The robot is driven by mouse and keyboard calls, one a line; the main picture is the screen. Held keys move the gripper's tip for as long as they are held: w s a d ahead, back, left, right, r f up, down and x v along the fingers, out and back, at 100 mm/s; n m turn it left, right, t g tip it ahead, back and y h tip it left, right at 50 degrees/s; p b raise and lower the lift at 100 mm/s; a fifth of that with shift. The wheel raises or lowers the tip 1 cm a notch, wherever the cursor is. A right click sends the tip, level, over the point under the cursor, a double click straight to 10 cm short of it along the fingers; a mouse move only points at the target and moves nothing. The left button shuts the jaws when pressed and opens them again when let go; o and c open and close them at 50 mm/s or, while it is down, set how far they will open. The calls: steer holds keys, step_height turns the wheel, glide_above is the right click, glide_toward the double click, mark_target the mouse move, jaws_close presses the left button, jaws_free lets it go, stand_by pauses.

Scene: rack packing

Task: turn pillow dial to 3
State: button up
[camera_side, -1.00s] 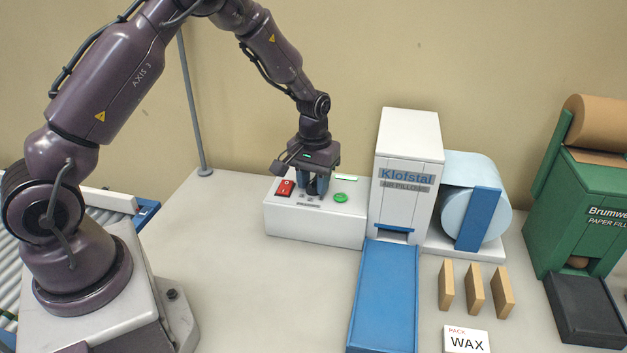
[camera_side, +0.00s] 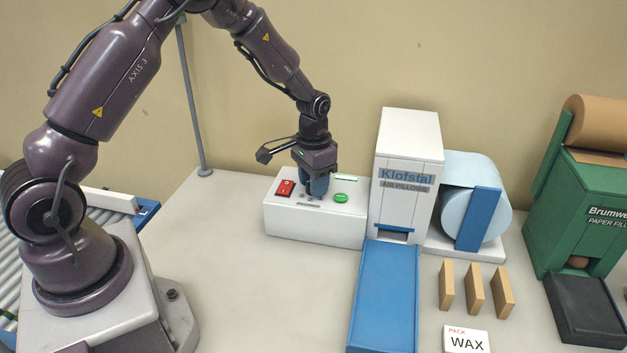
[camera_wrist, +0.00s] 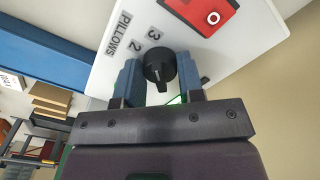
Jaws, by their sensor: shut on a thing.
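The pillow dial (camera_wrist: 160,66) is a black knob with a light pointer line, on the white control box (camera_side: 315,226). In the wrist view it sits between the blue fingers of my gripper (camera_wrist: 160,82), which is shut on it. The label PILLOWS and the numbers 2 and 3 show beside the dial; the pointer line lies on the side toward my gripper, and I cannot tell which number it marks. In the side view my gripper (camera_side: 318,192) points down at the box top and its fingers hide the dial.
A red switch (camera_side: 285,188) and a green button (camera_side: 341,197) flank the dial on the box. The white Klofstal machine (camera_side: 408,160) stands close on the right, with a blue chute (camera_side: 386,300) in front. The table to the left is clear.

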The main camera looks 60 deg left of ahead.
mark_target(302, 199)
stand_by(0.3)
steer(key=o, duration=0.9)
step_height(302, 199, up, 13)
steer(key=shift+r, duration=0.1)
steer(key=s+d+r+t, duration=0.2)
steer(key=s+d+r, duration=0.1)
steer(key=s, duration=0.4)
steer(key=s+d+r+t, duration=0.1)
steer(key=s+d+r, duration=0.2)
steer(key=s+r, duration=0.2)
steer(key=s+d+r+t, duration=0.2)
steer(key=s+d+r, duration=0.1)
steer(key=s, duration=0.7)
steer(key=shift+s+d+r+t, duration=0.1)
steer(key=shift+s+r+t, duration=0.2)
steer(key=shift+s+r, duration=0.15)
